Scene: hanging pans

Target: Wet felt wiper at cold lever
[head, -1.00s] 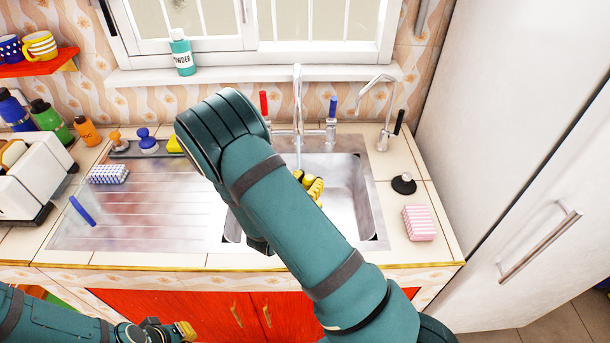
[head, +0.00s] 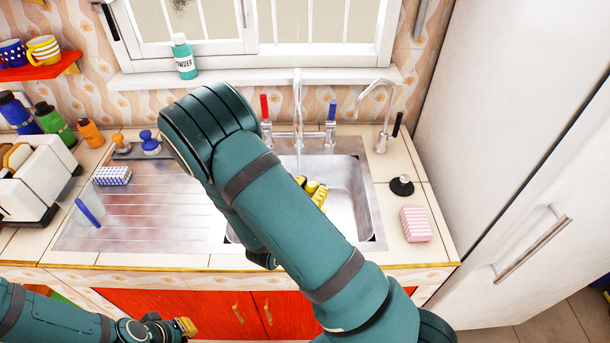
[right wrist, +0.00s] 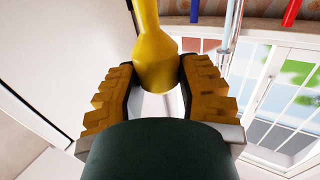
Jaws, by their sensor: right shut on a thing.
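My right gripper (right wrist: 157,78) is shut on a yellow handle (right wrist: 154,45), seen in the right wrist view; I take it as the wiper's, but its head is out of frame. In the head view the gripper's yellow fingers (head: 315,191) show in the sink basin (head: 347,200), below the tap, partly hidden by my right arm. The blue lever (head: 332,105) stands right of the spout (head: 297,100), the red lever (head: 264,105) left. A thin pale streak like running water (head: 298,160) hangs below the spout. My left gripper (head: 183,328) is low at front left, its opening unclear.
A second curved tap (head: 379,110), a black plug (head: 402,186) and a pink striped sponge (head: 416,223) are right of the basin. A checked sponge (head: 113,176) and blue-handled brush (head: 150,144) are at left. The fridge (head: 500,130) bounds the right side.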

